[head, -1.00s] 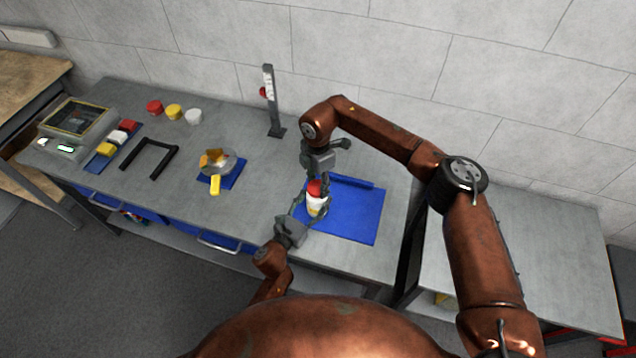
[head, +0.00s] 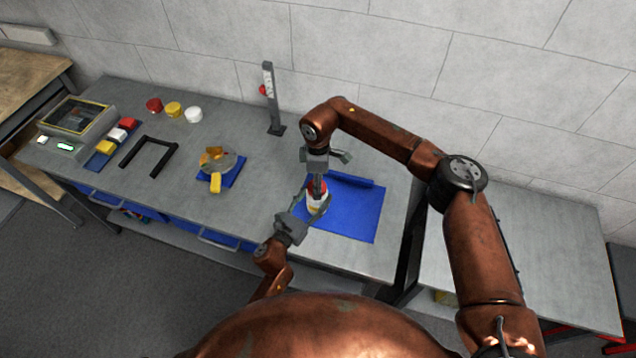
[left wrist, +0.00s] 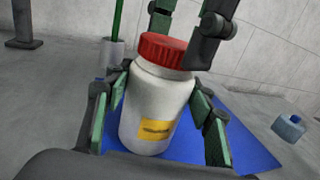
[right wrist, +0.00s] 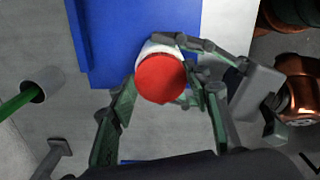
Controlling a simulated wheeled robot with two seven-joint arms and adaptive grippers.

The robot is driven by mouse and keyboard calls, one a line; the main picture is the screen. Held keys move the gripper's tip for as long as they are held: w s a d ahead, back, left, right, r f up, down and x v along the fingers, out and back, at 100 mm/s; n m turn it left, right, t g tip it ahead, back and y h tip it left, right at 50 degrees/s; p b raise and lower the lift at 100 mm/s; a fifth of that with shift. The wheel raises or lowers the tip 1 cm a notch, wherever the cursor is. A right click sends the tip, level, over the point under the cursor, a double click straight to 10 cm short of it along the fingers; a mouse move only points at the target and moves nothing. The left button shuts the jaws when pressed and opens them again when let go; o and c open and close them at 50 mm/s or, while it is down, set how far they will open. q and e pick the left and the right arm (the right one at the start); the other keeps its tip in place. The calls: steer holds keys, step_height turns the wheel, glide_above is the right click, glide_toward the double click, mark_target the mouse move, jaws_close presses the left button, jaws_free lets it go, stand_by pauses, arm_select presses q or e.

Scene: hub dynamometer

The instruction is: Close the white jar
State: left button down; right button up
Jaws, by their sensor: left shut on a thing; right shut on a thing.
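The white jar (head: 316,207) stands at the left edge of the blue mat (head: 358,215), with a yellow label facing the left wrist view (left wrist: 155,130). The red lid (left wrist: 163,50) sits on the jar's mouth, level with it and with no gap that I can see. It also shows from above in the right wrist view (right wrist: 161,79). My left gripper (left wrist: 160,108) is shut around the jar's body from the front. My right gripper (head: 318,180) comes down from above and is shut on the red lid, partly hiding it in the head view.
An upright stand (head: 270,100) with a red knob is behind the jar. The mat's right side is clear.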

steer(key=m, duration=0.3)
steer(key=shift+s+a+m, duration=0.1)
steer(key=shift+m, duration=1.4)
steer(key=o, duration=0.7)
steer(key=shift+r, duration=2.25)
steer(key=shift+c, duration=0.3)
